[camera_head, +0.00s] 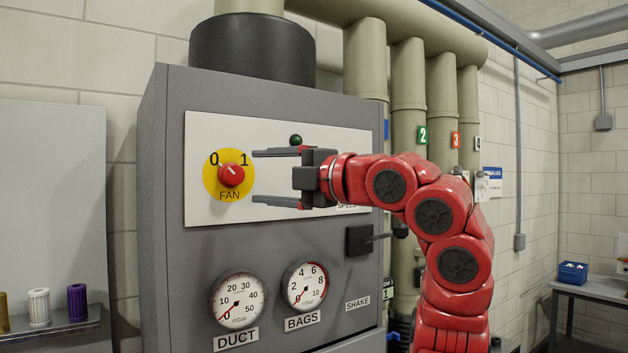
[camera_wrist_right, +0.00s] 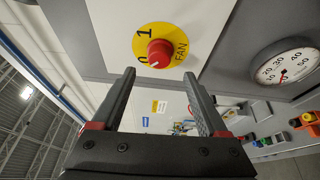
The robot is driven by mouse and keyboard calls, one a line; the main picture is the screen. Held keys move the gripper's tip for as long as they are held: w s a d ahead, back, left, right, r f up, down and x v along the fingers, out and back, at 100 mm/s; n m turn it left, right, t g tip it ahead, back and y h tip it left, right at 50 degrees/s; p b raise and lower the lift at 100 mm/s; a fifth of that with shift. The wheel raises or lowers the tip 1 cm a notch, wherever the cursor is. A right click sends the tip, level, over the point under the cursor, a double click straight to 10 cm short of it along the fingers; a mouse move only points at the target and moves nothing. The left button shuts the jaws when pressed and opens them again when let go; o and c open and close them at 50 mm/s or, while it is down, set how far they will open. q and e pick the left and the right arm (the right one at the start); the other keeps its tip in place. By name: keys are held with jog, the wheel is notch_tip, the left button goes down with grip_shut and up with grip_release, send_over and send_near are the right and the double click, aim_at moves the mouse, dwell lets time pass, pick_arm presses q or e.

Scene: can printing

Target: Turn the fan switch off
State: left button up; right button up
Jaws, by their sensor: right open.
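The fan switch (camera_head: 231,175) is a red round knob on a yellow disc marked 0, 1 and FAN, on a white panel. It also shows in the right wrist view (camera_wrist_right: 160,53). Its small white mark appears to point toward the 0 side. My right gripper (camera_head: 254,176) is open and empty, with one finger above the other. Its fingertips are just right of the knob in the head view. In the right wrist view the knob shows just beyond the gap between the fingertips (camera_wrist_right: 159,75), apart from both fingers. My left gripper is not in view.
The grey cabinet (camera_head: 160,220) bears a dark green lamp (camera_head: 296,140), DUCT gauge (camera_head: 238,300), BAGS gauge (camera_head: 306,286) and a black SHAKE lever (camera_head: 360,240). Pipes (camera_head: 408,120) stand right of it. A shelf (camera_head: 60,330) with small spools is at the left.

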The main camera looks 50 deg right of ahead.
jog(key=s+d, duration=0.1)
jog(key=s, duration=1)
jog(key=shift+d, duration=0.35)
